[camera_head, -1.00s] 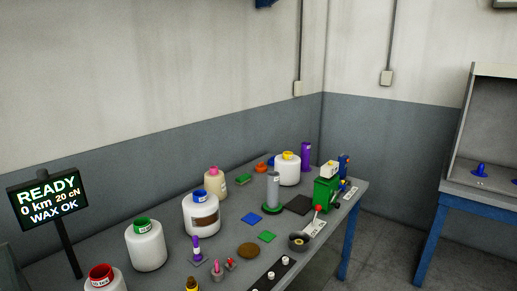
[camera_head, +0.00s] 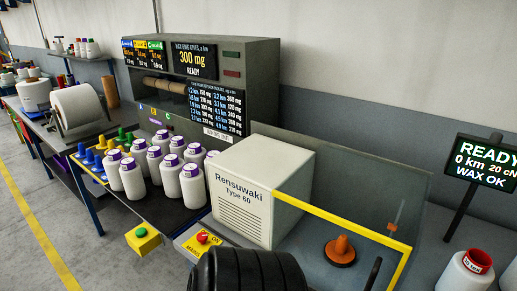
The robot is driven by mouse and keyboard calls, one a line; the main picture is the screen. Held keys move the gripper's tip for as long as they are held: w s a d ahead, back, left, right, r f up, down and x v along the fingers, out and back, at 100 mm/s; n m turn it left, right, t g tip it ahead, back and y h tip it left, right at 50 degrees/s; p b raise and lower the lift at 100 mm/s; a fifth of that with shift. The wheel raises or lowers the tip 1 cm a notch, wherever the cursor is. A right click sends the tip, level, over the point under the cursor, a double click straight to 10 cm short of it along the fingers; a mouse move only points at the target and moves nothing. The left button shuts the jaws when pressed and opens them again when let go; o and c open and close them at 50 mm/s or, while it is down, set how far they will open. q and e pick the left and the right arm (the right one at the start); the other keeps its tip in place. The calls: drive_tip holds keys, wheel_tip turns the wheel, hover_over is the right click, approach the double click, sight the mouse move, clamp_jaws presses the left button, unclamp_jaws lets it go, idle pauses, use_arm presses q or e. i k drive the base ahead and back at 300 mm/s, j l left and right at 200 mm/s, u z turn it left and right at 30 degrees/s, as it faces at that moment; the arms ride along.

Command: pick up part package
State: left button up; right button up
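I cannot make out anything that is clearly a part package in this view. Neither of my grippers shows. Several white bobbins with purple tops (camera_head: 170,165) stand grouped on the dark table, left of a white box-shaped machine (camera_head: 255,185) marked "Rensuwaki Type 60". A black ribbed rounded shape (camera_head: 247,270) fills the bottom middle; I cannot tell what it is.
A grey cabinet with display panels (camera_head: 262,80) stands behind the bobbins. A yellow-edged clear guard (camera_head: 340,220) and an orange knob-like piece (camera_head: 341,247) are right of the machine. A READY sign (camera_head: 484,165) stands at right. Floor (camera_head: 50,215) at left is clear.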

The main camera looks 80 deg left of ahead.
sight(138, 151)
drive_tip(key=l+u, duration=0.15)
drive_tip(key=u, duration=3.35)
